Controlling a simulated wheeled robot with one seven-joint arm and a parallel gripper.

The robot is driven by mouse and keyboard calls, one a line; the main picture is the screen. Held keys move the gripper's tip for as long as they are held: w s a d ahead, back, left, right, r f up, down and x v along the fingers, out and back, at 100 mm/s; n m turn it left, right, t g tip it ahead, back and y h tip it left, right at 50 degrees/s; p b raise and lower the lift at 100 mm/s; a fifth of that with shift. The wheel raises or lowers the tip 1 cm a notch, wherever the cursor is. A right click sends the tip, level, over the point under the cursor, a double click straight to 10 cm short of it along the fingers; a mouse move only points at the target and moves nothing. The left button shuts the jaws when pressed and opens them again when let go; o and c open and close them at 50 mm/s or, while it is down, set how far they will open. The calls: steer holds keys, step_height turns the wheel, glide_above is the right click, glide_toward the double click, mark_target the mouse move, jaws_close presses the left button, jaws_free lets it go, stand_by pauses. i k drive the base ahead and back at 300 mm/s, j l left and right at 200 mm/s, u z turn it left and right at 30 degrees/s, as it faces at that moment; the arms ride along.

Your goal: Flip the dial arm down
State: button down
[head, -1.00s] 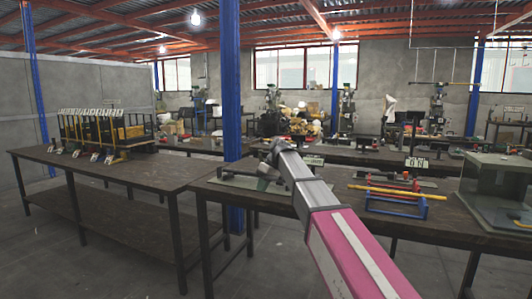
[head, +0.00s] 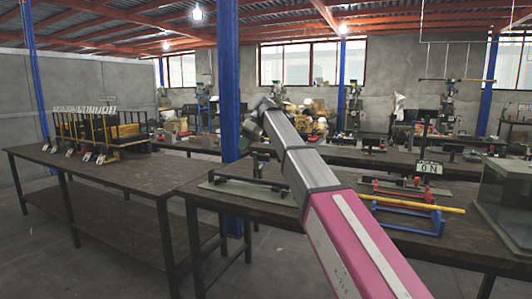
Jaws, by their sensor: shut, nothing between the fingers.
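I cannot pick out the dial arm for sure.
A glass-sided box (head: 507,205) stands at the table's right end. A left table (head: 95,177) holds a rack with levers (head: 100,130). A blue post (head: 229,80) rises behind the gap between the tables. More benches with machines stand at the back.

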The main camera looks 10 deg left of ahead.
mark_target(265, 158)
steer(key=i+l, duration=0.2)
steer(key=i, duration=0.3)
steer(key=i+l, duration=0.2)
steer(key=i, duration=0.25)
